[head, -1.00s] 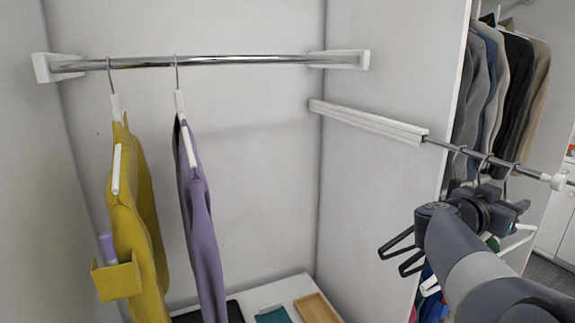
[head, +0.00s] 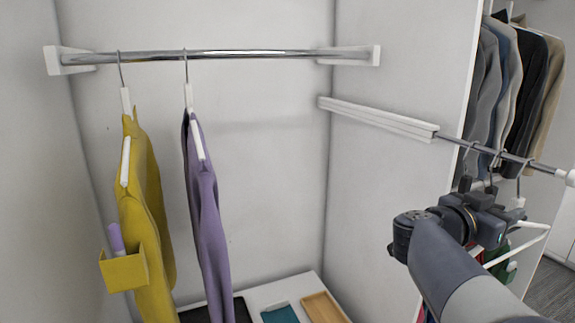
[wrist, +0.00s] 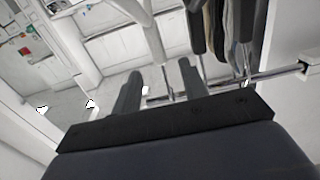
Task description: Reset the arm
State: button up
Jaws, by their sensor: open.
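My arm comes in from the lower right of the head view, in front of the pull-out rod. My gripper (head: 492,190) is at the arm's far end, just below that rod and pointing away from the camera.
The pull-out rod (head: 487,150) with hangers crosses close to my gripper. Dark and tan jackets (head: 525,90) hang behind it. A yellow garment (head: 145,220) and a purple garment (head: 205,225) hang from the chrome rail (head: 250,54). A wooden tray (head: 322,308) lies below.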

aim_at(519, 197)
jog(key=p+x, duration=0.1)
jog(key=x, duration=0.5)
jog(key=shift+d, duration=0.25)
jog(key=shift+w+d+r+p, duration=0.15)
jog(key=shift+r+p, duration=0.3)
jog(key=shift+r, duration=0.6)
jog(key=p+v, duration=0.5)
jog(key=v, duration=2.3)
